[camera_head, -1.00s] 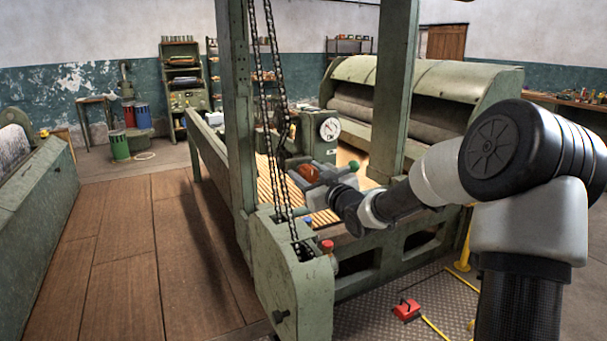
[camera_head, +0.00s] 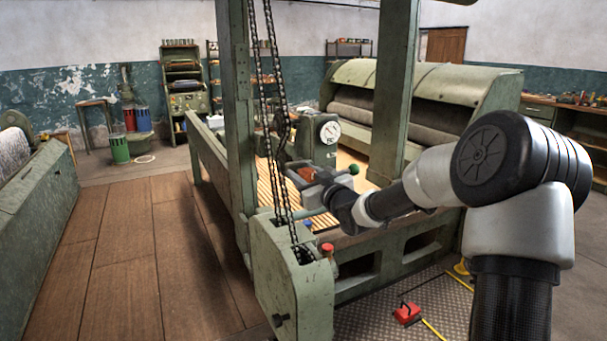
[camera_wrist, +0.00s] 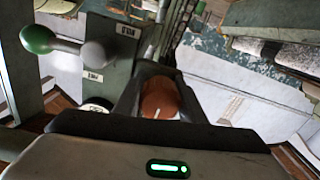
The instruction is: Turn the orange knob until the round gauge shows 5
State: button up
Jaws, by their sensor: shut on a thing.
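The orange knob (camera_head: 306,174) sits on the green machine, below and left of the round gauge. In the wrist view, the knob (camera_wrist: 160,98) lies between my fingers, with a white mark on its face toward the lower edge. My gripper (camera_head: 311,180) is shut on the knob, and its fingers and body hide part of the knob in the head view. The round white gauge (camera_head: 330,132) faces the head camera on the machine's upper box. Its dial is too small to read.
A lever with a green ball end (camera_head: 354,169) stands close to the right of my gripper; the ball also shows in the wrist view (camera_wrist: 38,40). A green post (camera_head: 237,110) and hanging chains (camera_head: 270,110) stand left. Red and blue buttons are nearer the front.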

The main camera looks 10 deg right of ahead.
jog(key=m+p, duration=0.3)
jog(key=m, duration=0.2)
jog(key=shift+r, duration=0.1)
jog(key=m+p, duration=0.2)
jog(key=m, duration=0.3)
jog(key=shift+m+p, duration=0.3)
jog(key=shift+p, duration=0.1)
jog(key=m+p, duration=0.2)
jog(key=m, duration=0.3)
jog(key=m+p, duration=0.1)
jog(key=m, duration=0.5)
jog(key=shift+a, duration=0.1)
jog(key=o, duration=0.8)
